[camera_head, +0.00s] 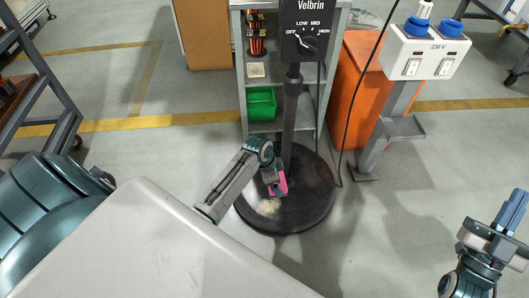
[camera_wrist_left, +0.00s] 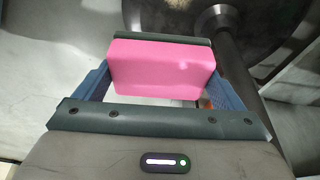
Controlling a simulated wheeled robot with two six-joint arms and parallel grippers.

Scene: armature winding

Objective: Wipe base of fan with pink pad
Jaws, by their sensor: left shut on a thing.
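The fan's round dark base (camera_head: 312,204) lies on the floor, with its pole (camera_head: 290,115) rising from the middle. A pale dusty patch (camera_head: 268,206) shows on the base's front left part. My left gripper (camera_head: 273,184) is over the left part of the base, shut on the pink pad (camera_head: 281,186). In the left wrist view the pad (camera_wrist_left: 162,62) sits between the two blue fingers, with the base (camera_wrist_left: 275,40) behind it. I cannot tell whether the pad touches the base. My right gripper (camera_head: 511,212) is at the far right, away from the fan; its finger gap is not clear.
A grey shelf (camera_head: 240,70) with a green bin (camera_head: 261,103) stands behind the fan. An orange cabinet (camera_head: 357,95) and a white 230 V socket post (camera_head: 425,55) stand to its right. A black cable (camera_head: 345,140) runs beside the base. The floor at front right is clear.

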